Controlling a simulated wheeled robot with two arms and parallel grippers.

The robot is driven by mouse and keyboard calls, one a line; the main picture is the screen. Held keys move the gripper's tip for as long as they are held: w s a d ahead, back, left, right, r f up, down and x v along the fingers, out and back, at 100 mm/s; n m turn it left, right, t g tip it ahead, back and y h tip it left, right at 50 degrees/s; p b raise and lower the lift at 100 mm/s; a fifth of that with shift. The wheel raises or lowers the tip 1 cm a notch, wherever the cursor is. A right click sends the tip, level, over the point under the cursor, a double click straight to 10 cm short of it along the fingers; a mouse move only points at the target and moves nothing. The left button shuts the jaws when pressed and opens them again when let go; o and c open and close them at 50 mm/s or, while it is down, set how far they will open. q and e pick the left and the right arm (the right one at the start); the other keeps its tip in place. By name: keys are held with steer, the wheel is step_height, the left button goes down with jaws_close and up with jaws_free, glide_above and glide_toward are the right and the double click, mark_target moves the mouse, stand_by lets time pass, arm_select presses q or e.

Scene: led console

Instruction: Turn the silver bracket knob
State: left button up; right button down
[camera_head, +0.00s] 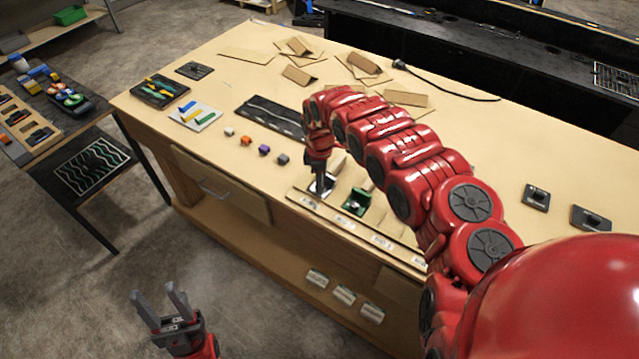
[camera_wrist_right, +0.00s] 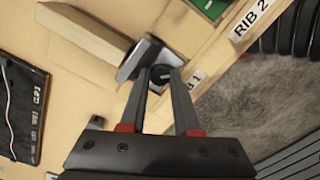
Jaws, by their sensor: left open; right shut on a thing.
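The silver bracket (camera_head: 327,184) sits at the front edge of the table, on the labelled console strip. It also shows in the right wrist view (camera_wrist_right: 136,60), with a dark round knob (camera_wrist_right: 161,73) at its side. My right gripper (camera_head: 318,184) reaches down onto the bracket; in the right wrist view its fingertips (camera_wrist_right: 162,76) are closed on the knob from both sides. The knob is mostly hidden in the head view. My left gripper (camera_head: 156,293) is open and empty, over the floor in front of the table.
A green bracket (camera_head: 357,201) stands just right of the silver one. A beige block (camera_wrist_right: 82,33) lies beside the silver bracket. Several small coloured cubes (camera_head: 264,149) and a dark board (camera_head: 272,117) lie to the left. Cardboard pieces (camera_head: 300,75) lie at the back.

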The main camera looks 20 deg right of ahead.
steer(key=m+b, duration=0.1)
steer(key=m, duration=0.1)
steer(key=shift+f+m, duration=0.15)
steer(key=shift+m, duration=0.25)
steer(key=m+b, duration=0.3)
steer(key=shift+w+m, duration=0.1)
steer(key=shift+m, duration=0.2)
steer(key=m+b, duration=0.1)
steer(key=m, duration=0.1)
steer(key=shift+m, duration=0.4)
steer(key=m, duration=0.4)
steer(key=shift+r+m, duration=0.2)
steer(key=shift+m, duration=0.1)
steer(key=m, duration=0.4)
steer(key=shift+w, duration=0.1)
steer(key=m, duration=0.4)
steer(key=shift+r, duration=0.1)
steer(key=shift+m, duration=2.5)
